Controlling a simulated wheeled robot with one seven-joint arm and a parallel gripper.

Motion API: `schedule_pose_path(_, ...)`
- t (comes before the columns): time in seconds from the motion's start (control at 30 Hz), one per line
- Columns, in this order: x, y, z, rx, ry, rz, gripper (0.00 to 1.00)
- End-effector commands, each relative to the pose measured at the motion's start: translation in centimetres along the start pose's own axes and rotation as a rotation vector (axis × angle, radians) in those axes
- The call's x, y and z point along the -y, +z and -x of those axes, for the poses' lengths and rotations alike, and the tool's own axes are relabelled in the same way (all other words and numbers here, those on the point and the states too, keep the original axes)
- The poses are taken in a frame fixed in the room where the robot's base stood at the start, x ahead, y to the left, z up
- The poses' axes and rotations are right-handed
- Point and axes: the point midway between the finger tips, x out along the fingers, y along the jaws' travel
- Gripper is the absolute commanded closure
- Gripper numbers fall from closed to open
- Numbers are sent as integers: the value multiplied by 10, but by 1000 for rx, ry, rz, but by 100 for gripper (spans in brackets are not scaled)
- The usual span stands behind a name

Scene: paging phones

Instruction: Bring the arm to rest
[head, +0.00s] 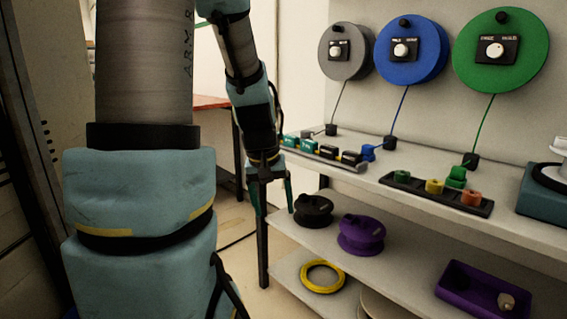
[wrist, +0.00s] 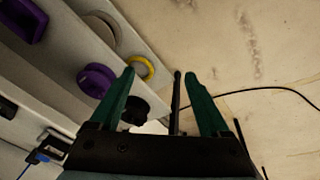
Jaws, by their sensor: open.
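My gripper (head: 273,200) hangs pointing down at the left end of the workbench in the head view. Its green fingers are apart with nothing between them in the wrist view (wrist: 158,82). The fingers appear beside the bench's left edge, near a dark leg. My arm comes down from the top of the head view, with its large blue and grey links at the left.
The bench shelf (head: 415,193) holds green, yellow and red pieces in a tray. Grey, blue (head: 411,50) and green (head: 500,50) reels hang above. Below lie black and purple spools (head: 361,234), a yellow ring (head: 322,277) and a purple bin (head: 484,291). Floor at left is clear.

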Motion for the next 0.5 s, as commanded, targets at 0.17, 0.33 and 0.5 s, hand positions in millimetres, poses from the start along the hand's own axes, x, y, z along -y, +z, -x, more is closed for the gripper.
schedule_pose_path(0.17, 34, 58, -4, 32, -84, -79, 20)
schedule_pose_path(0.33, 43, 76, 16, 43, -111, -113, 20)
schedule_pose_path(0.5, 39, 70, 44, 44, -110, -112, 20)
